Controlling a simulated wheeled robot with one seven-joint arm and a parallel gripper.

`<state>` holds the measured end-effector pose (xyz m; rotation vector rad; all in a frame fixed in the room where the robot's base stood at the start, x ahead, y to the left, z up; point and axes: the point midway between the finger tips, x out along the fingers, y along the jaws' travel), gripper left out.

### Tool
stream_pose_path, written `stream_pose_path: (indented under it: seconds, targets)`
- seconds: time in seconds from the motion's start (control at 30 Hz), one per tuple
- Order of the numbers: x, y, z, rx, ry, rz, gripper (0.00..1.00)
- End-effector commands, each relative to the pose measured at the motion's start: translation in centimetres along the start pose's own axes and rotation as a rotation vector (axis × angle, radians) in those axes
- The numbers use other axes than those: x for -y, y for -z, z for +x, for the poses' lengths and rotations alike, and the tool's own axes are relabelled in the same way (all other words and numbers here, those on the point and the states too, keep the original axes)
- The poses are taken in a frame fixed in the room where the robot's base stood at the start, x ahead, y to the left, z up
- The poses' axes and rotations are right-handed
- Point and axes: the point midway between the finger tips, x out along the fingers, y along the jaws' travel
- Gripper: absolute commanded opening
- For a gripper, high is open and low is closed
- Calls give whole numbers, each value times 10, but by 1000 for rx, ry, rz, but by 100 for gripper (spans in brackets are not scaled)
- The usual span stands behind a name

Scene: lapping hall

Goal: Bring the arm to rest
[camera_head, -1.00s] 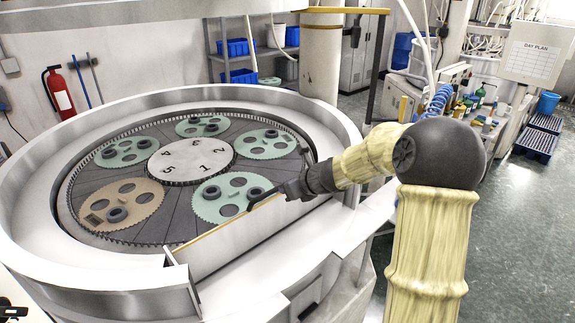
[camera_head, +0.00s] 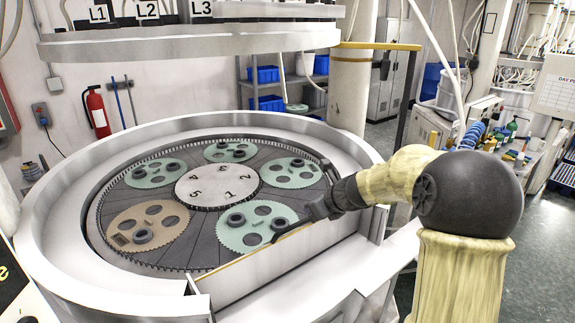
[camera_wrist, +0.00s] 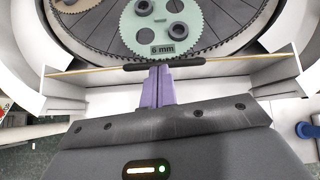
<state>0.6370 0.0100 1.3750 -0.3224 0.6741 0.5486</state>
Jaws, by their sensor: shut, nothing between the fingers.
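My gripper (camera_head: 312,212) is at the near side of the round lapping machine (camera_head: 45,215), at the top edge of its upright front panel (camera_head: 265,262). In the wrist view its two purple fingers (camera_wrist: 158,70) are together, with nothing seen between them. Their tips are at a dark bar (camera_wrist: 190,62) along the panel's top edge; I cannot tell whether they touch it. My arm reaches left and slightly down from its dark round joint.
Green toothed carriers (camera_head: 258,222) and a tan one (camera_head: 150,228) holding dark rings lie around the numbered centre disc (camera_head: 215,187). An upper plate (camera_head: 180,45) hangs above. A yellow-topped post (camera_head: 405,85) and a cluttered bench (camera_head: 515,150) stand behind my arm.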

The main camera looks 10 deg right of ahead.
Motion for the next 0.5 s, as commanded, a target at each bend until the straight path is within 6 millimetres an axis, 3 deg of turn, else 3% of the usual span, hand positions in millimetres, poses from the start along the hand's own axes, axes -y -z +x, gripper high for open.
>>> stream_pose_path:
  seconds: [0.2, 0.5]
  targets:
    - [-63, 76, 4, -178, -98, -611, 0]
    - [-131, 198, -23, -346, -395, -1574, 0]
